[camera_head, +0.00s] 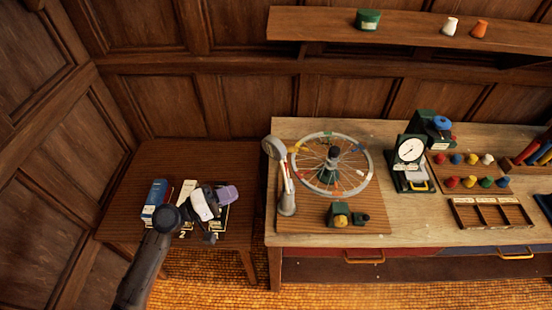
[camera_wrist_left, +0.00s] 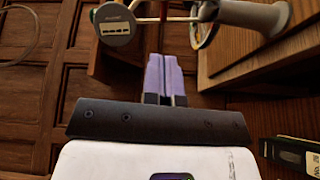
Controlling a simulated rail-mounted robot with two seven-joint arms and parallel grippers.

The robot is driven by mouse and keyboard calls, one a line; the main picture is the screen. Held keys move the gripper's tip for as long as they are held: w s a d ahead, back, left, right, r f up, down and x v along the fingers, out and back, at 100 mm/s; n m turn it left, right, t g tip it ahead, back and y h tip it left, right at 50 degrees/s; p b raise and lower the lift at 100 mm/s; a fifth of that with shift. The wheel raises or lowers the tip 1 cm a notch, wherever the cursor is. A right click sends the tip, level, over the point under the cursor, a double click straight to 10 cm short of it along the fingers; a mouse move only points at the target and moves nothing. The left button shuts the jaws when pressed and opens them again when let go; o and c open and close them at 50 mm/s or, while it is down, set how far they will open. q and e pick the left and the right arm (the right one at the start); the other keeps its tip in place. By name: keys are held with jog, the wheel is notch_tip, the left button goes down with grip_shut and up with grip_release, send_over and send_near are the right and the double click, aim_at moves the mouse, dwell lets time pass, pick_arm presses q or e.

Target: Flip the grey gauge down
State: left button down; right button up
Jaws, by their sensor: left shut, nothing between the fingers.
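The grey gauge (camera_head: 273,148) has a round head on a thin arm. It is tilted up above its grey post (camera_head: 287,205), beside the left rim of the spoked wheel (camera_head: 331,164). In the left wrist view the gauge's round back (camera_wrist_left: 115,24) with a pale label shows at the top, and its grey post (camera_wrist_left: 258,14) is at upper right. My left gripper (camera_head: 232,194), with purple fingers, is over the small side table, left of the gauge and apart from it. Its fingers (camera_wrist_left: 165,78) are together and empty. My right gripper is not in view.
The side table (camera_head: 225,155) holds blue and white books (camera_head: 155,197) near my left arm. The workbench (camera_head: 420,225) carries a green-framed dial (camera_head: 410,150), a small green-and-yellow block (camera_head: 339,214), coloured pegs and an empty tray (camera_head: 490,213). A shelf (camera_head: 410,27) runs above.

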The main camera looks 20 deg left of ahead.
pick_arm(q)
jog(key=n, duration=0.1)
jog(key=r+n+t, duration=0.1)
jog(key=a+n+t, duration=0.1)
jog(key=shift+w+r+y, duration=0.2)
jog(key=shift+r+y, duration=0.05)
jog(key=shift+y, duration=0.15)
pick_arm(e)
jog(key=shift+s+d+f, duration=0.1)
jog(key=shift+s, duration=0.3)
pick_arm(q)
jog(key=shift+w, duration=0.1)
jog(key=s+d+p+x, duration=0.1)
jog(key=p+x, duration=0.3)
jog(key=x, duration=0.8)
jog(key=shift+d, duration=0.8)
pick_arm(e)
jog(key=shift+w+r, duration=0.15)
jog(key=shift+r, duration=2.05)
